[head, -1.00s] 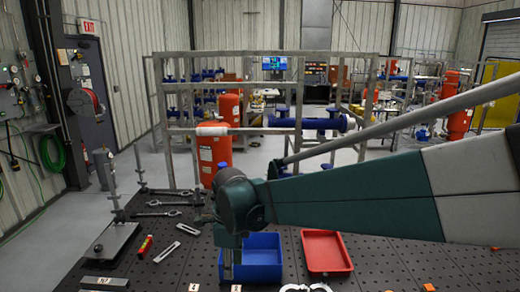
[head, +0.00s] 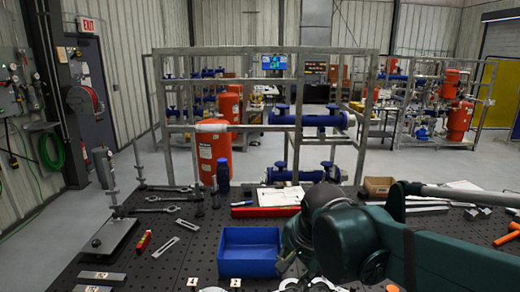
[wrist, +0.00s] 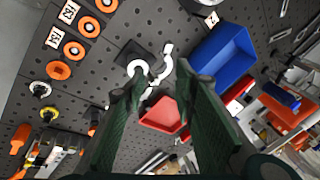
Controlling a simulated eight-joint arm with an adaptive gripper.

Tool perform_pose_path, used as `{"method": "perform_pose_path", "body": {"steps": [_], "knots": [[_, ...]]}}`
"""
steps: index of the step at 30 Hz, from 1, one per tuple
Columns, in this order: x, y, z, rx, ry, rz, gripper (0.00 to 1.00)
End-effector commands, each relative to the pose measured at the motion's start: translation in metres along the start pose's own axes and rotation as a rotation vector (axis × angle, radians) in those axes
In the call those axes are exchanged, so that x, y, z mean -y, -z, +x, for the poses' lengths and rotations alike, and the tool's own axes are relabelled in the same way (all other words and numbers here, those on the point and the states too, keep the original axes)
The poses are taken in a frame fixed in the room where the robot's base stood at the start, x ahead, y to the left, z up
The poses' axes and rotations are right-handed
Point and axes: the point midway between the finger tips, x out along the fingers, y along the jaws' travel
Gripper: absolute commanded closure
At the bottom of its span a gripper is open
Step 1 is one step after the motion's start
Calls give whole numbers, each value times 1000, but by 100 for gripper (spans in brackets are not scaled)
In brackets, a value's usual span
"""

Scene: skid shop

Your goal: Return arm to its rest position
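My gripper (wrist: 158,88) shows in the wrist view with its two dark green fingers apart and nothing held between them. It is above the black perforated table (wrist: 100,95). In the head view, my arm's dark green wrist is at the lower right of centre, just right of the blue bin (head: 250,240), and the fingertips cannot be made out clearly. The blue bin also shows right of the fingers in the wrist view (wrist: 225,55). The red tray (wrist: 160,115) shows between and behind the fingers; my arm hides it in the head view.
A dark blue bottle (head: 223,178) stands behind the bin. A cardboard box (head: 377,186) is at the back right. Orange rings (wrist: 75,50) lie at one side. A pipe frame stands beyond the table.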

Motion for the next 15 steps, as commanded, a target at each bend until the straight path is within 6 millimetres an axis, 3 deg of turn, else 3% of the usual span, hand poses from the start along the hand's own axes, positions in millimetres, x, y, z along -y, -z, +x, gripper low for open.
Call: {"method": "perform_pose_path", "body": {"steps": [15], "knots": [[-94, 16, -8, -127, 57, -433, 72]]}}
